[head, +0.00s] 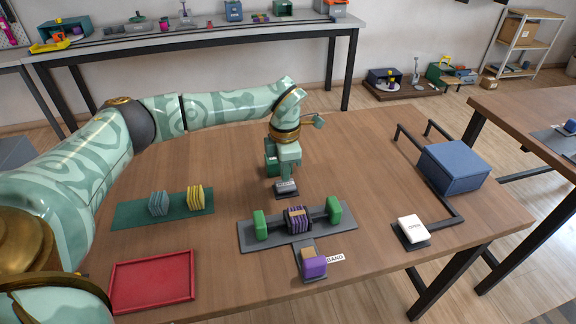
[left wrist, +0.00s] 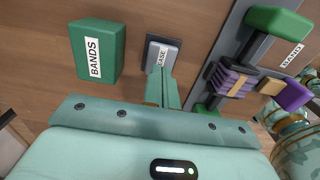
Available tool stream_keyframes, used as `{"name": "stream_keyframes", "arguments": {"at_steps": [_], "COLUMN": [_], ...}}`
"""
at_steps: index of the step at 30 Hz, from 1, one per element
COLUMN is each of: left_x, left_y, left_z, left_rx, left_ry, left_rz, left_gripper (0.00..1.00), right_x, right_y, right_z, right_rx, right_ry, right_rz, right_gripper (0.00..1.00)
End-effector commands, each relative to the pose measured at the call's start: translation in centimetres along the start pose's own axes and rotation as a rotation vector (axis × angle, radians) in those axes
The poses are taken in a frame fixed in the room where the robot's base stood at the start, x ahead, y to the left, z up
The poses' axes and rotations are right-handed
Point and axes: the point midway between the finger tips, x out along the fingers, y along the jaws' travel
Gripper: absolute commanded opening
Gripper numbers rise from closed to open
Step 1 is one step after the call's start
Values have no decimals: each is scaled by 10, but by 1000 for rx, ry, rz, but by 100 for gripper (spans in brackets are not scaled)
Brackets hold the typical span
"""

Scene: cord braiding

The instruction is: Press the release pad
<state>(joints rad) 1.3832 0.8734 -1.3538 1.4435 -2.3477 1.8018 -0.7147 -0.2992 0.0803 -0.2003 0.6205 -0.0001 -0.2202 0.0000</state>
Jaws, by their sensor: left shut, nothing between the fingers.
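The release pad (head: 286,188) is a small grey pad with a white label on the table's middle. In the left wrist view the pad (left wrist: 163,52) shows ahead of the fingers, its label only partly readable. My left gripper (head: 286,179) points down at the pad, shut and empty, its tips at the pad's surface or just over it; I cannot tell if they touch. The gripper's fingers (left wrist: 160,90) overlap the pad's near edge in the left wrist view. My right gripper is not in view.
A green BANDS box (left wrist: 95,50) stands close beside the pad. A grey base (head: 343,238) holds green clamps and a purple-striped bundle (head: 297,219) in front. A white OPEN pad (head: 411,228) and blue box (head: 454,167) are right; a red tray (head: 152,308) is front left.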

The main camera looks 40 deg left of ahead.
Motion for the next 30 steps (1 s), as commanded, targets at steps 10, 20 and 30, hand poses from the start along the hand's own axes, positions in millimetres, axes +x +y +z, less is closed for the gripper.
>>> {"name": "stream_keyframes", "arguments": {"at_steps": [10,20,30], "left_x": [10,11,19], "left_y": [0,0,0], "left_z": [1,1,1], "left_rx": [1,1,0], "left_ry": [-4,-5,-3], "left_rz": [1,2,1], "left_gripper": [0,0,0], "right_x": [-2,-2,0], "right_y": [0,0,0], "right_z": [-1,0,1], "right_rx": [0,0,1], "right_ry": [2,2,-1], "right_rz": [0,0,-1], "right_gripper": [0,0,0]}}
